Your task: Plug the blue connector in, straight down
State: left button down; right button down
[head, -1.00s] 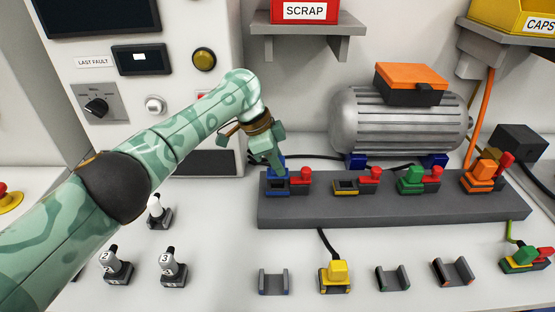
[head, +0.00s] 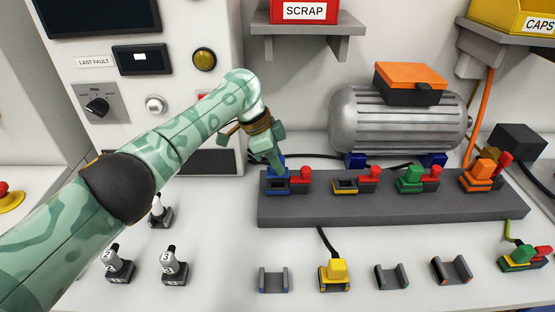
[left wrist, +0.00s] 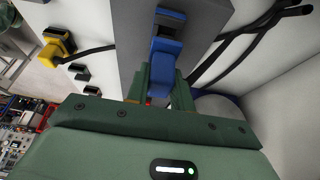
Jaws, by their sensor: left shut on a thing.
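My left gripper (head: 273,160) is shut on the blue connector (head: 282,161), over the left end of the grey rail (head: 320,210). In the left wrist view the blue connector (left wrist: 162,62) sits between the two green fingers (left wrist: 161,84). The blue socket (head: 276,187) with its red lever (head: 305,175) is right at the connector. The socket's dark opening still shows in the head view, and its blue body also shows in the left wrist view (left wrist: 168,24). The connector's lower end is partly hidden, so I cannot tell whether it touches the socket. My right gripper is not in view.
On the rail, the yellow-edged socket (head: 346,187) is empty; a green connector (head: 411,176) and an orange connector (head: 484,171) stand further right. A yellow connector (head: 335,270) sits in a front holder. The motor (head: 398,120) stands behind the rail; a shelf (head: 305,44) hangs above.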

pick_arm(q)
jog(key=shift+f, duration=0.25)
jog(key=shift+f+b, duration=0.65)
jog(key=shift+f, duration=0.8)
jog(key=shift+f, duration=0.15)
jog(key=c, duration=1.1)
grip_release()
